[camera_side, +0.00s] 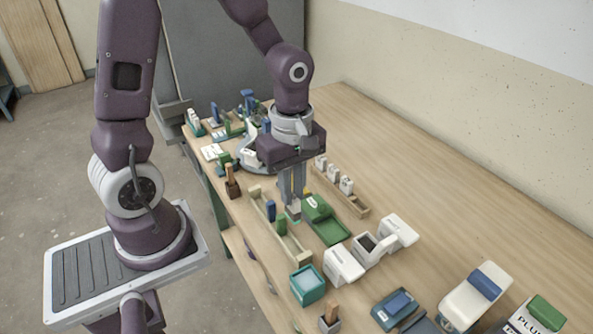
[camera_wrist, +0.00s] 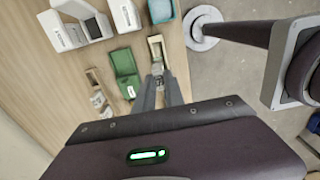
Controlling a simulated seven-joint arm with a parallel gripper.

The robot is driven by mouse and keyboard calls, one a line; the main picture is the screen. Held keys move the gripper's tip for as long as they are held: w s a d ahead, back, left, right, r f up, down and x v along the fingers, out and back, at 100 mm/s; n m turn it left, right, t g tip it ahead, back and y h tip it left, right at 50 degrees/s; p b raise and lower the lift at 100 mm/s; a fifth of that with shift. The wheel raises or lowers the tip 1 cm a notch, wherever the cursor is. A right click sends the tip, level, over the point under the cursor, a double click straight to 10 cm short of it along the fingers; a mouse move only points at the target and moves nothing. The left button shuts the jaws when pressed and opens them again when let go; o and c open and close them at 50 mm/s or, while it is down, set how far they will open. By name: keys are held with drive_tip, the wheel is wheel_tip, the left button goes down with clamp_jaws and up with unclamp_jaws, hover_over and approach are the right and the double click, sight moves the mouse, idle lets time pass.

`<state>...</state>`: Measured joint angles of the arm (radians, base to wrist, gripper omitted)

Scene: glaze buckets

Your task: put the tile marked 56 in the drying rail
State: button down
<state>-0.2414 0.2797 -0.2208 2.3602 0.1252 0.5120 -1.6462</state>
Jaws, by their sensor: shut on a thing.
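My gripper (camera_side: 292,204) points down over the middle of the table, shut on a small pale piece (camera_side: 294,212), likely a tile. The fingers hide much of it and I cannot read a number on it. In the wrist view my gripper (camera_wrist: 158,70) is at the near end of a long pale wooden rail (camera_wrist: 153,48). In the side view this rail (camera_side: 292,245) holds upright blue and green pieces. A second wooden rail (camera_side: 355,208) holds several white marked tiles (camera_side: 346,184). I cannot tell which rail is the drying rail.
A green open case (camera_side: 325,220) lies close to the right of my gripper. White containers (camera_side: 343,266) and a teal bucket (camera_side: 307,284) stand in front. Several small items crowd the far left end. The table's right back area (camera_side: 430,160) is clear.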

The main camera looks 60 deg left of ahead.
sight(293, 205)
drive_tip(key=shift+f, duration=5.5)
drive_tip(key=shift+f, duration=0.25)
drive_tip(key=c, duration=1.3)
unclamp_jaws()
drive_tip(key=shift+c, duration=0.2)
drive_tip(key=shift+r, duration=3.5)
